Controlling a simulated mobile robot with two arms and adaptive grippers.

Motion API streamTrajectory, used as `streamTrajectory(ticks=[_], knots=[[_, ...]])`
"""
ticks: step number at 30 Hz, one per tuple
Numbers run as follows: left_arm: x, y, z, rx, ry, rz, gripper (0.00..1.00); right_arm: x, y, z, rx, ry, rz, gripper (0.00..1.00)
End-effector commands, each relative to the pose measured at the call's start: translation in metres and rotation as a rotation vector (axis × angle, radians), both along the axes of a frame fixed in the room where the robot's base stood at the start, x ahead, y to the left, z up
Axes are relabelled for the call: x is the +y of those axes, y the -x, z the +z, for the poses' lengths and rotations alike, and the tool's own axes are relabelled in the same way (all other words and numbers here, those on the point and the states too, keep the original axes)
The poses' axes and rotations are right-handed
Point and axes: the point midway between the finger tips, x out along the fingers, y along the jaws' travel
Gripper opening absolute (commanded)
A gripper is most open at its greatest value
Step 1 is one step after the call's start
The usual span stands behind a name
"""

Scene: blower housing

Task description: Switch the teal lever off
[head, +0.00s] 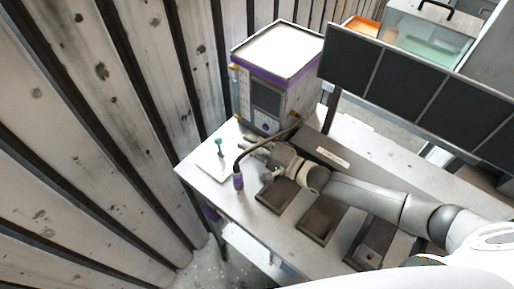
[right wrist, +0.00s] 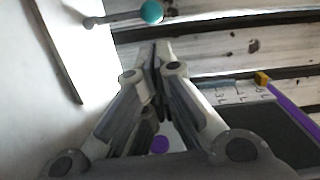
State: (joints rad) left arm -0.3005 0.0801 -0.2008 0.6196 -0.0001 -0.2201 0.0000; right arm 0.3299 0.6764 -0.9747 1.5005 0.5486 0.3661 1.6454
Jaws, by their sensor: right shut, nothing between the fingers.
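The teal lever (head: 219,143) stands on a light plate (head: 210,167) near the left corner of the bench. In the right wrist view its round teal knob (right wrist: 151,11) sits at the end of a thin grey rod, at the top of the picture. My right gripper (head: 247,141) comes in from the right and is beside the lever, on its right in the head view. Its fingers (right wrist: 158,48) are shut and empty, with the tips pointing towards the knob and a visible gap between them. My left gripper is not in view.
A boxy machine with a purple band (head: 275,78) stands behind the gripper. Dark trays (head: 322,220) lie under my arm. Dark panels (head: 400,80) stand at the right; a corrugated wall (head: 95,110) is left.

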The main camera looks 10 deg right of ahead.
Motion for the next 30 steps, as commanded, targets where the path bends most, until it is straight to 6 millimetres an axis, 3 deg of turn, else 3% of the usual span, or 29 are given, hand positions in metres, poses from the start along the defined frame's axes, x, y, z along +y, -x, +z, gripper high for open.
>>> streamTrajectory(ticks=[3,10,30], knots=[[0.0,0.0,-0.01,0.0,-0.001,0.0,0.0,0.016,-0.016,-0.002,-0.003,-0.001,0.0,0.0],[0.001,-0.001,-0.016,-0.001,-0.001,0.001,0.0,0.031,-0.033,-0.001,-0.001,0.0,0.0,0.0],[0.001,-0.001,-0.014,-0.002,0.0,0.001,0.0,0.036,-0.033,0.002,-0.029,0.037,0.0,0.0]])
